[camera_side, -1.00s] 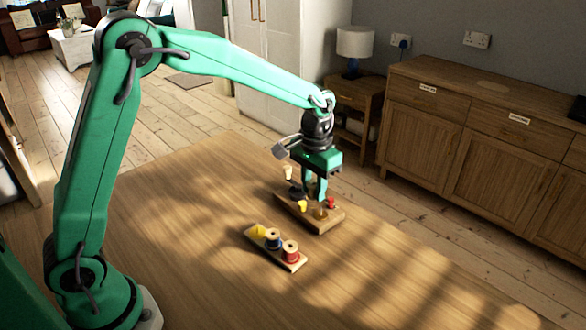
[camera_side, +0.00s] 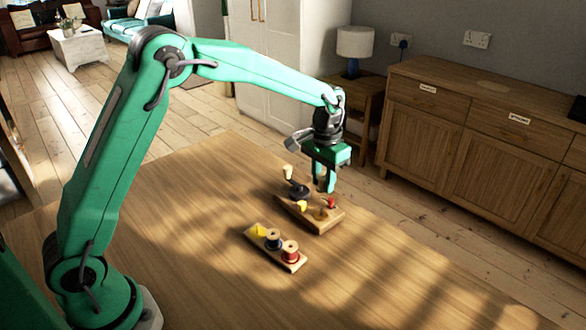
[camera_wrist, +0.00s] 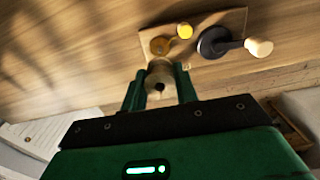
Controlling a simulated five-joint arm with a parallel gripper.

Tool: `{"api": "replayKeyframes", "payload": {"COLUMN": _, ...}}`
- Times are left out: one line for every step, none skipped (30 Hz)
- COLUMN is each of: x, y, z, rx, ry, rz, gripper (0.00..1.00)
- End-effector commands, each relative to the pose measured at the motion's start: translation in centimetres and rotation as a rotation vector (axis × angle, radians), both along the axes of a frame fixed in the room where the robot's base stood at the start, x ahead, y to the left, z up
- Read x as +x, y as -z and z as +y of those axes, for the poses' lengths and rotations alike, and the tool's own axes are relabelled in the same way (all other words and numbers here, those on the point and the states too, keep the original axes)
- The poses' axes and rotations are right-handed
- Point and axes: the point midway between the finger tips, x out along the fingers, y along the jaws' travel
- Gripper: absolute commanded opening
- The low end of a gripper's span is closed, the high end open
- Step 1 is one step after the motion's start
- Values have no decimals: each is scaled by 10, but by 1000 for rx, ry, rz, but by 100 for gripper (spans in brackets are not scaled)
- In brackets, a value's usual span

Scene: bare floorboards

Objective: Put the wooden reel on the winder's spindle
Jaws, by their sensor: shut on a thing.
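My gripper (camera_side: 325,188) is shut on the wooden reel (camera_wrist: 160,75), which shows pale between the fingers in the wrist view, with a dark hole in its end. In the side view the fingers hide most of the reel. The winder is a wooden board (camera_side: 318,224) with a dark crank and cream knob (camera_side: 288,172). A brass-coloured round part (camera_wrist: 160,46), perhaps the spindle, stands on the board, with a small yellow piece (camera_wrist: 185,31) beside it. My gripper is above the winder's far side, and the reel appears apart from the board.
The tabletop around is clear. A sideboard (camera_side: 470,150) and a lamp (camera_side: 354,45) stand beyond.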

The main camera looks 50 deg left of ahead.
Motion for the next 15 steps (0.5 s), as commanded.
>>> {"api": "replayKeyframes", "payload": {"x": 0, "y": 2, "z": 0, "rx": 0, "ry": 0, "rz": 1, "gripper": 8}}
{"api": "replayKeyframes", "payload": {"x": 0, "y": 4, "z": 0, "rx": 0, "ry": 0, "rz": 2, "gripper": 8}}
{"api": "replayKeyframes", "payload": {"x": 0, "y": 6, "z": 0, "rx": 0, "ry": 0, "rz": 2, "gripper": 8}}
{"api": "replayKeyframes", "payload": {"x": 0, "y": 7, "z": 0, "rx": 0, "ry": 0, "rz": 2, "gripper": 8}}
{"api": "replayKeyframes", "payload": {"x": 0, "y": 9, "z": 0, "rx": 0, "ry": 0, "rz": 3, "gripper": 8}}
{"api": "replayKeyframes", "payload": {"x": -1, "y": 11, "z": 0, "rx": 0, "ry": 0, "rz": 3, "gripper": 8}}
{"api": "replayKeyframes", "payload": {"x": 0, "y": 14, "z": 0, "rx": 0, "ry": 0, "rz": 2, "gripper": 8}}
{"api": "replayKeyframes", "payload": {"x": 0, "y": 16, "z": 0, "rx": 0, "ry": 0, "rz": 2, "gripper": 8}}
{"api": "replayKeyframes", "payload": {"x": -1, "y": 19, "z": 0, "rx": 0, "ry": 0, "rz": 3, "gripper": 8}}
{"api": "replayKeyframes", "payload": {"x": -1, "y": 21, "z": 0, "rx": 0, "ry": 0, "rz": 3, "gripper": 8}}
{"api": "replayKeyframes", "payload": {"x": -1, "y": 23, "z": 0, "rx": 0, "ry": 0, "rz": 3, "gripper": 8}}
{"api": "replayKeyframes", "payload": {"x": -1, "y": 26, "z": 0, "rx": 0, "ry": 0, "rz": 3, "gripper": 8}}
{"api": "replayKeyframes", "payload": {"x": 0, "y": 29, "z": 0, "rx": 0, "ry": 0, "rz": 2, "gripper": 8}}
{"api": "replayKeyframes", "payload": {"x": 0, "y": 31, "z": 0, "rx": 0, "ry": 0, "rz": 2, "gripper": 8}}
{"api": "replayKeyframes", "payload": {"x": 0, "y": 33, "z": 0, "rx": 0, "ry": 0, "rz": 2, "gripper": 8}}
